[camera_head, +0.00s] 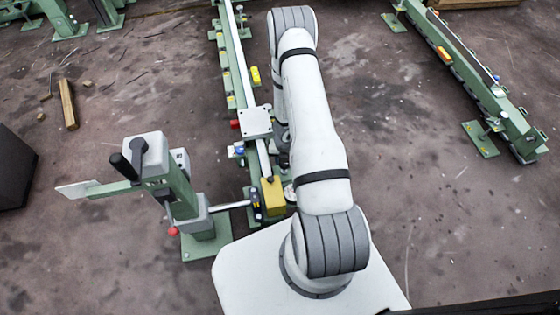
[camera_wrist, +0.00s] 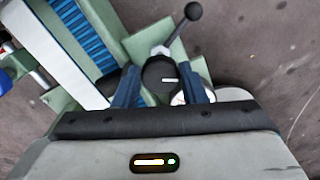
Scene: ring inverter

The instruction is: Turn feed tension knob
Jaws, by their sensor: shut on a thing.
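A dark round knob (camera_wrist: 158,72) with a short white mark shows in the middle of the wrist view, on a pale green machine part. The mark lies roughly level and points to the right. My gripper (camera_wrist: 161,86) has its two blue fingers on either side of the knob and is shut on it. In the head view my arm covers the gripper and the knob, so neither can be made out there.
A lever with a dark ball end (camera_wrist: 193,11) stands just beyond the knob. A long green rail (camera_head: 236,60) runs beside my arm. A green stand with a grey head (camera_head: 150,155) is at left. Open floor (camera_head: 400,180) lies to the right.

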